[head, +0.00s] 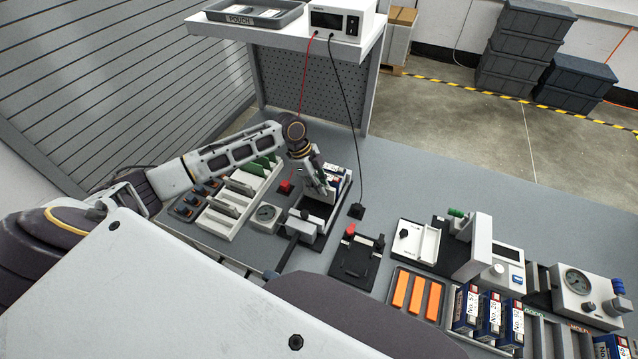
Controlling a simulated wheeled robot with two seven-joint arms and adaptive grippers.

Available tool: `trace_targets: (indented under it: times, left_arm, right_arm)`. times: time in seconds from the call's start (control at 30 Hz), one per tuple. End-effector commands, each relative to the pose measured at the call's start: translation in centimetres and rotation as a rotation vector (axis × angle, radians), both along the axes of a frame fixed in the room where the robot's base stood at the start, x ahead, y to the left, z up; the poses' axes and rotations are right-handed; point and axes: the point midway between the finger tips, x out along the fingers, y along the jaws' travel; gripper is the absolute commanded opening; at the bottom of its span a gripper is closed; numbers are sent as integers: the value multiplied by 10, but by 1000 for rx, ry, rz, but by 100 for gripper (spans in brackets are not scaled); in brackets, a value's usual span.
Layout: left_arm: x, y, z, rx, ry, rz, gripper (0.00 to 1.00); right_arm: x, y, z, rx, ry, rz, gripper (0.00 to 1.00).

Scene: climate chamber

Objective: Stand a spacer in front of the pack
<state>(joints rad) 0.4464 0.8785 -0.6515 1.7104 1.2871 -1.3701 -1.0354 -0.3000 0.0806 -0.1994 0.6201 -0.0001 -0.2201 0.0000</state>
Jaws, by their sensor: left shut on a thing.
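My left gripper (323,188) reaches in from the left over a dark fixture (303,224) at the middle of the bench. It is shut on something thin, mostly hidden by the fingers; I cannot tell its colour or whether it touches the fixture. A white rack (217,224) left of the fixture holds several upright grey and green plates (237,187), which look like spacers. My right gripper is not in view.
Red and black leads run down to a red block (286,187) and a black block (357,211). Right of the fixture are a black stand (356,254), an orange-bar tray (393,277) and blue boxes (490,312).

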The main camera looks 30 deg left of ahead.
Motion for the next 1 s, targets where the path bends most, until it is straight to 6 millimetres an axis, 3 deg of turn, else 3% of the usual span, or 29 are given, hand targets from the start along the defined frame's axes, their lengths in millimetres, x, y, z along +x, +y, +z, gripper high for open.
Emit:
trace_targets:
  times: [1.0]
  left_arm:
    - [0, 0, -8, -1, 1, 0, 0]
  right_arm:
    - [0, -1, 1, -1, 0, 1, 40]
